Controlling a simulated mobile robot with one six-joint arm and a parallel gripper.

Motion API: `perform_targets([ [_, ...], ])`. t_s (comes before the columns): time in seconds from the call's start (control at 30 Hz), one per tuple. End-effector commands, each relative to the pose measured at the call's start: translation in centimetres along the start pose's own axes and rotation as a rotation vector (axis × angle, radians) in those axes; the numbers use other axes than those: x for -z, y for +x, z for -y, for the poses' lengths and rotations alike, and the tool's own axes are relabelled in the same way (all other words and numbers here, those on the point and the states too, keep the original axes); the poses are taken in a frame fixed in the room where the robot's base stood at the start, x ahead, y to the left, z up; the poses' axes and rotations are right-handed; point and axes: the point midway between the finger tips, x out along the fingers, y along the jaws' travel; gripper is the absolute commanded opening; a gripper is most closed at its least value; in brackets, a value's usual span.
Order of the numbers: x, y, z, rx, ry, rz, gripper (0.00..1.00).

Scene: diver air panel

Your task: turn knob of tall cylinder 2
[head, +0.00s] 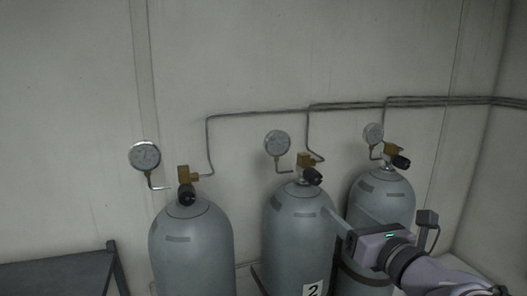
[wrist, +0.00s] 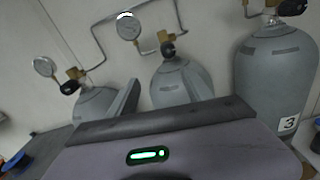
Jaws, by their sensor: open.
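Tall cylinder 2 (head: 285,235) is the grey middle one of three, with a "2" label (head: 312,290) low on its front. Its black knob (head: 312,176) sits on a brass valve (head: 304,160) at the top. In the wrist view, cylinder 2 (wrist: 172,85) stands mid-frame and its knob (wrist: 168,50) shows above the fingers; its label is hidden. My gripper (head: 330,213) is open and empty, in front of the right side of cylinder 2, lower than the knob and apart from it. In the wrist view, the gripper's two fingers (wrist: 165,88) stand spread.
A left cylinder (head: 190,250) and a right cylinder (head: 385,200), labelled "3" (wrist: 289,124) in the wrist view, flank it. Gauges, such as the middle one (head: 277,143), and thin wall pipes (head: 350,106) are behind. A dark table (head: 60,272) stands at lower left.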

Motion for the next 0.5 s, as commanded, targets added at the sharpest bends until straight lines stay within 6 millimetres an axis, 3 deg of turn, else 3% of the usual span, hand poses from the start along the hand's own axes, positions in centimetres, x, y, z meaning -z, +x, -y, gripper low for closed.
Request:
perform_targets([
  [0.03,-0.9,0.1,0.7,0.020,0.026,0.011,0.59],
  [0.17,-0.8,1.6,1.1,0.029,0.043,0.020,0.59],
  [0.5,-1.0,11.6,1.2,0.025,0.039,0.017,0.59],
])
